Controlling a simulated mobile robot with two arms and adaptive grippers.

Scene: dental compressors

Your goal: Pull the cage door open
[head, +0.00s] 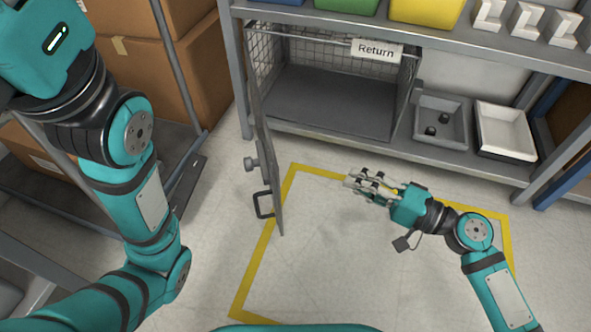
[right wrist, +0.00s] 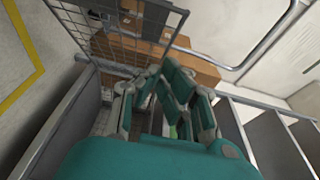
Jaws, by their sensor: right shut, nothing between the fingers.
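The cage door (head: 266,150) stands swung out from the wire cage (head: 335,95), seen nearly edge-on, so the cage front is open. A dark pull handle (head: 262,204) and a round latch knob (head: 252,163) are on the door's left face. My right gripper (head: 352,181) is to the right of the door, apart from it and in front of the shelf, shut and empty. Its fingers also show in the right wrist view (right wrist: 155,78), with wire mesh (right wrist: 108,55) beyond them. My left arm rises along the left side, but its gripper is out of view.
The cage has a "Return" sign (head: 376,50) and looks empty inside. A grey bin (head: 442,105) with dark items and a white tray (head: 505,130) sit to its right. Cardboard boxes (head: 150,70) stand at left. The yellow-taped floor (head: 330,265) is clear.

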